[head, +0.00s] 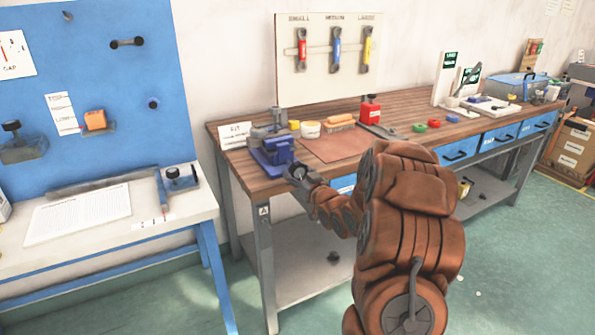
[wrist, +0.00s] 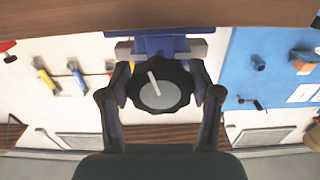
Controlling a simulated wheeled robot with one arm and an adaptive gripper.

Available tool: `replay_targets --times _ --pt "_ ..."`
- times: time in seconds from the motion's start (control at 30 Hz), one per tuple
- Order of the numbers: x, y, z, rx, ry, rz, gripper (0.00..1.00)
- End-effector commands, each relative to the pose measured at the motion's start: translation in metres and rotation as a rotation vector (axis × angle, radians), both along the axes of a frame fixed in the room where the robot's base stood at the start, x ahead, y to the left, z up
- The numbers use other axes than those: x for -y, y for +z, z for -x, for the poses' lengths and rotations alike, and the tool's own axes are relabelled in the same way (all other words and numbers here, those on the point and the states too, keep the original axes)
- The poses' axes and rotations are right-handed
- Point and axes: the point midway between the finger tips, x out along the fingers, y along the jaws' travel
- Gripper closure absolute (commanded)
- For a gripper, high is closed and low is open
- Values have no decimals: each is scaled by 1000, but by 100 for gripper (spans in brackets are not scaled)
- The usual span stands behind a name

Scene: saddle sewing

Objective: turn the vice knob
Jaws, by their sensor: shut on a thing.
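The blue vice (head: 272,150) stands at the left front corner of the wooden workbench (head: 395,105). Its knob faces the bench's front edge. In the wrist view the vice knob (wrist: 160,92) is a dark, lobed disc with a grey face and a pale line on it, in front of the blue vice body (wrist: 160,45). My gripper (wrist: 160,95) has one finger on each side of the knob and is shut on it. In the head view my gripper (head: 297,174) is at the front of the vice, and the knob is mostly hidden there.
A reddish-brown mat (head: 335,146), a brush (head: 341,122), a white tub (head: 310,130) and a red container (head: 370,109) lie right of the vice. A white side table (head: 100,215) with a blue pegboard (head: 85,90) stands at left. Green floor is open in front.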

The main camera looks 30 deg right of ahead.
Motion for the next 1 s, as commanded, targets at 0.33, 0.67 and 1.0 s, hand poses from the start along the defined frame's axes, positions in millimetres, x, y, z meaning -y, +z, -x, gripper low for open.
replay_targets --times 0.33,0.67,1.0 --pt "-1 -2 0 2 0 -83 72" --pt "-1 -2 0 4 0 -89 72" --pt "-1 -1 0 5 0 -87 11"
